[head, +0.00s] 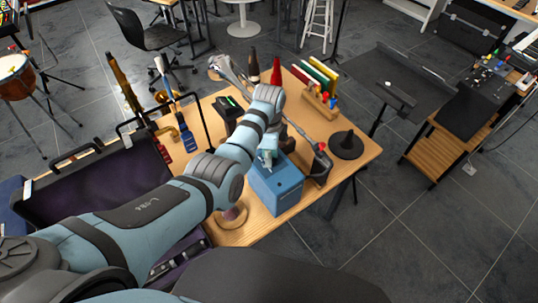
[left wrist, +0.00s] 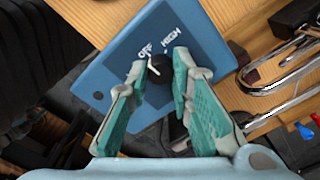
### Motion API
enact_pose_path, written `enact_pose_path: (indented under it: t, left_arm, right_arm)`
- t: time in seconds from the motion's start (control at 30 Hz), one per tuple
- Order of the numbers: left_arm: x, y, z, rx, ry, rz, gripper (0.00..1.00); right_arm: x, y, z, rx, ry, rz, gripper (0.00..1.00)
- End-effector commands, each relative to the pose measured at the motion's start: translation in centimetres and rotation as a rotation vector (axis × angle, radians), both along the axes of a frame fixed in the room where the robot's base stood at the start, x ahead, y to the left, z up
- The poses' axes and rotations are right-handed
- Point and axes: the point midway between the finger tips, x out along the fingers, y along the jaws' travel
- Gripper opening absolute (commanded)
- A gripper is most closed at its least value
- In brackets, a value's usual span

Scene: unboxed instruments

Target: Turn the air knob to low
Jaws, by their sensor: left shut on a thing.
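The air knob (left wrist: 158,67) is a small black round knob with a white pointer line, on the blue face of a box (left wrist: 108,62). The words OFF and HIGH are printed beside the knob. The pointer lies towards the OFF side, but its exact setting is hard to read. My left gripper (left wrist: 158,63) has its teal fingers on either side of the knob and is shut on it. In the head view the blue box (head: 277,190) stands on the wooden table, and my left gripper (head: 267,156) is at its top, hiding the knob. My right gripper is not in view.
An open dark case (head: 108,185) lies at left. Chrome bent rods (left wrist: 283,62) are right of the box in the wrist view.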

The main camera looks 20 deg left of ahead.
Motion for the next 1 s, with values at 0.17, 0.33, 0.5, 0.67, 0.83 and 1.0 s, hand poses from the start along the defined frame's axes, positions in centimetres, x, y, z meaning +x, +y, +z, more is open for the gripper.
enact_pose_path:
  t: [0.17, 0.33, 0.5, 0.67, 0.83, 1.0]
  left_arm:
    - [-0.21, -0.03, -0.24, 0.000, 0.007, 0.098, 0.00]
    - [-0.24, -0.04, -0.27, -0.001, 0.007, 0.239, 0.00]
    - [-0.26, -0.05, -0.30, -0.001, 0.008, 0.400, 0.00]
    - [-0.28, -0.05, -0.32, 0.000, 0.009, 0.551, 0.00]
    - [-0.31, -0.06, -0.34, 0.000, 0.009, 0.702, 0.00]
    - [-0.33, -0.06, -0.36, 0.000, 0.011, 0.829, 0.00]
  right_arm:
    - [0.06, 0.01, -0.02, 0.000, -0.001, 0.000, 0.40]
    - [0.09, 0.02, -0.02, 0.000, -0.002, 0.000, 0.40]
    - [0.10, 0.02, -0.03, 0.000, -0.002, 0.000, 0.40]
    - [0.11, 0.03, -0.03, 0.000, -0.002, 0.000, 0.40]
    - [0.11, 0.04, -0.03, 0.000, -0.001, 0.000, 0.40]
    - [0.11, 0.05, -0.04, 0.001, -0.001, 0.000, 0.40]
